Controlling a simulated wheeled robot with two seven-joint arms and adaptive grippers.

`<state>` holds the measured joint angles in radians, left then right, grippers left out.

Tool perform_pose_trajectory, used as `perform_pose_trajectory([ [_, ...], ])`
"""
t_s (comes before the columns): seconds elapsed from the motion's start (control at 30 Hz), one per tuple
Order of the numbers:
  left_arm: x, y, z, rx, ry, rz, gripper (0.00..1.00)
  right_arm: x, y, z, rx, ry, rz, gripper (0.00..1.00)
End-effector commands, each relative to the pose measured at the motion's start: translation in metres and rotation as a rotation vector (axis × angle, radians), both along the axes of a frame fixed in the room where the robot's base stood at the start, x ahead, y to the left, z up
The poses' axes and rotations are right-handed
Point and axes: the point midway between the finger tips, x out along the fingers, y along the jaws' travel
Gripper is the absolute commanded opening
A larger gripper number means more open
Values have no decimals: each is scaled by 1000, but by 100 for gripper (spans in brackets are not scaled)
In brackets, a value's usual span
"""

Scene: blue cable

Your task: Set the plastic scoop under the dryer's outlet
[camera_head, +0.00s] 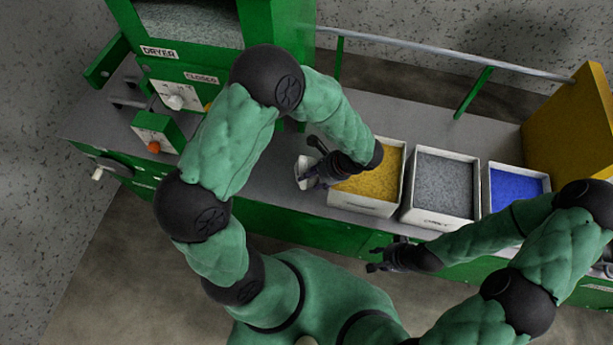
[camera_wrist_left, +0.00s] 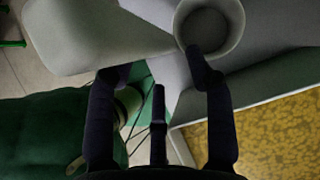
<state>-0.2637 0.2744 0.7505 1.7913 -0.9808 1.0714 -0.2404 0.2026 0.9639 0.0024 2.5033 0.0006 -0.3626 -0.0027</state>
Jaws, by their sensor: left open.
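The white plastic scoop (camera_head: 303,172) lies on the grey bench top, left of the bin of yellow granules. In the left wrist view its round white rim (camera_wrist_left: 236,28) shows at the top, with one fingertip overlapping it. My left gripper (camera_head: 318,170) is open beside the scoop; its fingers (camera_wrist_left: 155,75) stand apart with nothing between them. Whether a finger touches the scoop I cannot tell. My right gripper (camera_head: 374,258) is open and empty in front of the bench. The green dryer (camera_head: 225,75) stands at the back left; my left arm hides its outlet area.
White bins of yellow (camera_head: 365,207), grey (camera_head: 440,217) and blue granules (camera_head: 516,182) stand in a row right of the scoop. A rail (camera_head: 450,54) runs behind. Bare bench (camera_head: 265,175) lies left of the scoop.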

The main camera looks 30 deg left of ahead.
Motion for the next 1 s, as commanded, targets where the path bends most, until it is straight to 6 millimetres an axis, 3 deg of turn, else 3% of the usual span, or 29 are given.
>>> perform_pose_trajectory([
  [0.1, 4, -14, 25, 1, -2, -4, 53, 0, 0, 13, 0, 0, 0, 40],
  [0.4, 8, -35, 56, 1, 0, -1, 53, 0, 0, 26, 0, 0, 0, 40],
  [1.0, 8, -38, 60, 1, 1, 1, 53, 0, 0, 26, 0, 0, 0, 40],
])
